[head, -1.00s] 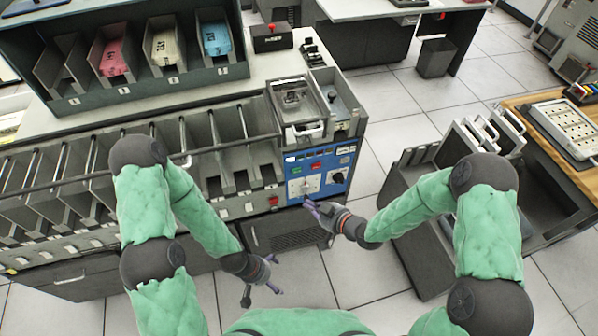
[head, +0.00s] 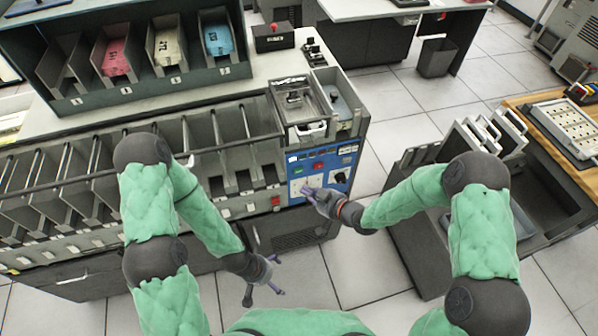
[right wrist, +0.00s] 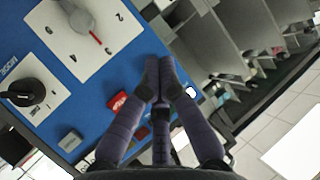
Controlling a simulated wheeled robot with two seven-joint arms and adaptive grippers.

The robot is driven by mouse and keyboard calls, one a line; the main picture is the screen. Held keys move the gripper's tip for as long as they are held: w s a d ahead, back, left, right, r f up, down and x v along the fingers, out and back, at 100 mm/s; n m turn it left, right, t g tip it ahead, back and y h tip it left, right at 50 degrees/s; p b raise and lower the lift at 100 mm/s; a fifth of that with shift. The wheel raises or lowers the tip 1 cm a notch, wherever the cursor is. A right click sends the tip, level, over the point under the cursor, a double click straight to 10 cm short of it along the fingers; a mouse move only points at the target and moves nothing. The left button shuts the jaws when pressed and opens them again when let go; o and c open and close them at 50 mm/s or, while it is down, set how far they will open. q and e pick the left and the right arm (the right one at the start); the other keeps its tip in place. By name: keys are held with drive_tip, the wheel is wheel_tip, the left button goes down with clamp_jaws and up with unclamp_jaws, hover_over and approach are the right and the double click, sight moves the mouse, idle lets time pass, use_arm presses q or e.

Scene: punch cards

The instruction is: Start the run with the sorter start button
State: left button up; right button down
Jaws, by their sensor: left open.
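The sorter's blue control panel (head: 326,172) is on the front right end of the long machine. On it are a green button (head: 298,171), a red button (head: 318,166) and a numbered white dial plate (right wrist: 88,30). Which button is the start button cannot be read. My right gripper (head: 308,190) is shut and empty, its fingertips (right wrist: 161,72) in front of the panel near the dial. The red button (right wrist: 118,101) lies beside the fingers. Contact cannot be told. My left gripper (head: 268,279) is open and empty, below the panel.
A black knob (right wrist: 22,93) and a grey button (right wrist: 70,140) are also on the panel. A separate red button (head: 275,201) sits left of the panel. Several card pockets (head: 215,165) line the machine. An open grey cart (head: 405,225) stands to the right.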

sight(299, 171)
drive_tip(key=shift+w+a+b, duration=0.1)
drive_tip(key=shift+w+a, duration=0.15)
drive_tip(key=shift+w, duration=0.45)
drive_tip(key=shift+w+a+b, duration=0.15)
drive_tip(key=shift+w+a, duration=0.05)
drive_tip(key=shift+w, duration=0.55)
drive_tip(key=shift+w+a+b, duration=0.1)
drive_tip(key=shift+w+a, duration=0.15)
drive_tip(key=shift+w, duration=0.45)
drive_tip(key=shift+w, duration=0.2)
drive_tip(key=shift+w+a, duration=0.15)
